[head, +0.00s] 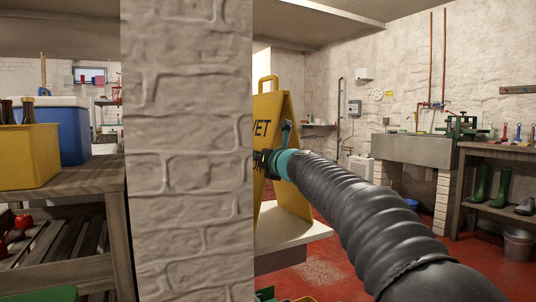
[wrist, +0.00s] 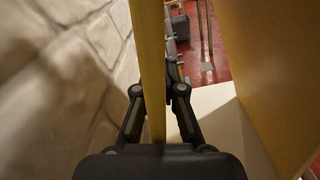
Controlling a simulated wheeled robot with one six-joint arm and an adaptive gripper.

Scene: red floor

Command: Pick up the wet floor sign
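The wet floor sign (head: 291,113) is a yellow folding A-frame with dark lettering and a handle loop on top. It stands upright and spread on a pale surface (head: 285,231), partly hidden by the brick pillar and my arm. My gripper (head: 264,162) is at its near left panel, about mid-height. In the wrist view, this panel (wrist: 152,50) runs edge-on between the fingers of my gripper (wrist: 158,78), which lean in close on both sides and look shut on it. The left fingertip is mostly hidden. The other panel (wrist: 275,60) fills the right side.
A white brick pillar (head: 188,150) stands close left of the sign and my gripper. A wooden bench (head: 85,178) with a yellow crate (head: 33,157) and blue cooler (head: 73,135) is at left. A sink (head: 414,150) and boot shelf (head: 497,154) stand at right. Red floor shows between.

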